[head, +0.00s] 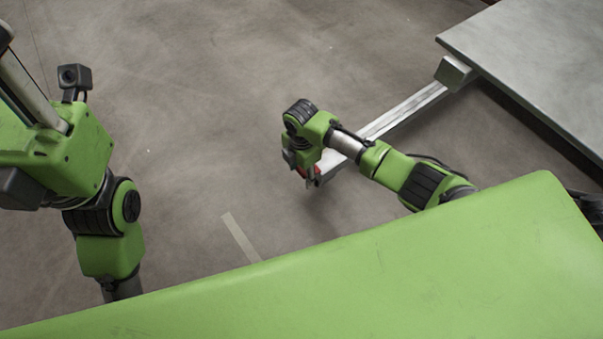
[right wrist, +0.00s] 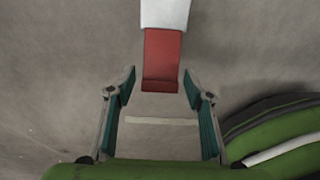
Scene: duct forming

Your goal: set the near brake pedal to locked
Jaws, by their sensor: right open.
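The near brake pedal (right wrist: 162,60) is a red block on the end of a pale bar in the right wrist view. In the head view a little red of the pedal (head: 317,170) shows at the near end of a long grey metal bar, beside my right gripper (head: 306,180). My right gripper (right wrist: 160,88) is open. The pedal's lower end appears in the gap between its teal-padded fingertips, with space on both sides. I cannot tell contact or the pedal's locked state.
The grey bar (head: 405,110) runs back to a grey table (head: 545,50) at the upper right. A large green surface (head: 380,270) fills the lower foreground. The concrete floor (head: 200,110) is open between my arms, with a pale strip (head: 240,238) on it.

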